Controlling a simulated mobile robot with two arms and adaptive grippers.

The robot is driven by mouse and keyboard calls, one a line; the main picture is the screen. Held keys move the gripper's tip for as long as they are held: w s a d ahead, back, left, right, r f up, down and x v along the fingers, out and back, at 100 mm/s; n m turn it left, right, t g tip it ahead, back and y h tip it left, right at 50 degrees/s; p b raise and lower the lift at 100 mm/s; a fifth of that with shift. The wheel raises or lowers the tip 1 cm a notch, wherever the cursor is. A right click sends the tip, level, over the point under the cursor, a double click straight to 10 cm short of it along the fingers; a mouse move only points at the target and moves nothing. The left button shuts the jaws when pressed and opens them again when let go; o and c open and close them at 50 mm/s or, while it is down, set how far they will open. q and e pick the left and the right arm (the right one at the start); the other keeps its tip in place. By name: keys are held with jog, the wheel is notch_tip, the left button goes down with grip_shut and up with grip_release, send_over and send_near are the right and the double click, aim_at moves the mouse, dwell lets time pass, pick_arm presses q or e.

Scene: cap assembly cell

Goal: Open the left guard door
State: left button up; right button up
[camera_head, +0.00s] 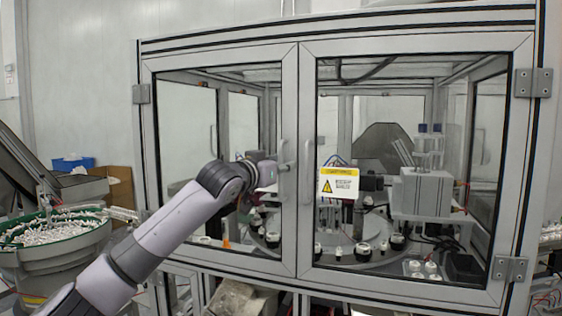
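The left guard door (288,225) is a grey-framed clear panel on the machine enclosure, and it looks closed beside the right guard door (306,225). Its slim vertical handle (283,152) is on its right-hand frame, next to the middle seam. My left arm reaches in from the lower left across the front of this door. My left gripper (279,168) is at the handle, at about its lower half. Its fingertips are small and partly hidden by its own wrist, so its grip on the handle is unclear. My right gripper is out of view.
The right door has its own handle (309,157) and a yellow-and-white warning label (339,183). A green-rimmed bowl of small parts (55,238) stands at the left, with a blue bin (73,164) and a cardboard box (116,178) behind. Machinery sits behind the glass.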

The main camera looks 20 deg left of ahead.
pick_arm(q)
jog(key=shift+c, duration=0.4)
grip_shut()
dwell(0.5)
